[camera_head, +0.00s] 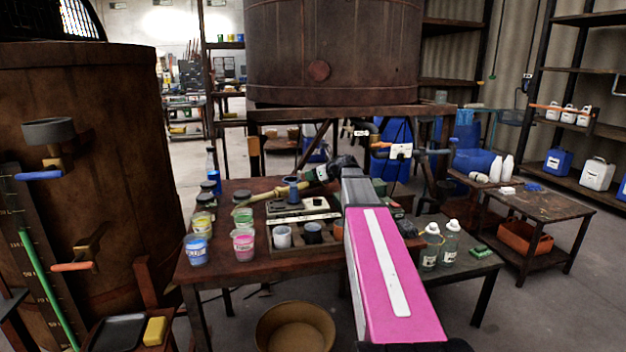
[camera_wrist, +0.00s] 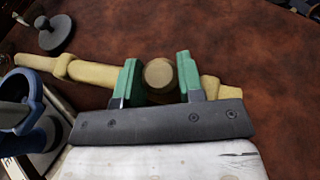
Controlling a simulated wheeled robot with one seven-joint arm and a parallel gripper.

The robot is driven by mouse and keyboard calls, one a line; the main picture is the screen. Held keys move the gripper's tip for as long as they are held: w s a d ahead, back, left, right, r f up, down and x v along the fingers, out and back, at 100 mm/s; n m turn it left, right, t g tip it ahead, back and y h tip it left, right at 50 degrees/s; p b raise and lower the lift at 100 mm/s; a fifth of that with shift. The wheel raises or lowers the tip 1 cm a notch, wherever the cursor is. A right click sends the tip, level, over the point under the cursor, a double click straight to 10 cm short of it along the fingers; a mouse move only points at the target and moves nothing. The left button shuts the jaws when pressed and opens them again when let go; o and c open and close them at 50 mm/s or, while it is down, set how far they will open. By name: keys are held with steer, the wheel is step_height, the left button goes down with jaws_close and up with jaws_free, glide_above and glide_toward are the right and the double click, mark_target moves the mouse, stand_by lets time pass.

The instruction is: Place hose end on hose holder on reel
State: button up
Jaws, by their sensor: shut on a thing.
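My gripper (camera_wrist: 159,78) has its two green fingers on either side of the round stub of a tan tap-shaped piece (camera_wrist: 88,70). The piece lies crosswise beyond the fingers, its long end to the left, over a brown tabletop. In the head view, my gripper (camera_head: 332,168) is at the back of the dark table, and the tan piece (camera_head: 272,191) reaches left from it. I cannot tell whether this piece is the hose end. I cannot make out the hose, reel or hose holder for certain; my arm hides part of the table.
The table (camera_head: 222,262) carries several paint jars (camera_head: 243,243) and a tray of cups (camera_head: 297,249). A large vat (camera_head: 335,50) stands behind, another (camera_head: 85,150) at left. Floor shows at right.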

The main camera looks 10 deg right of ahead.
steer(key=shift+f, duration=0.85)
steer(key=o, duration=1)
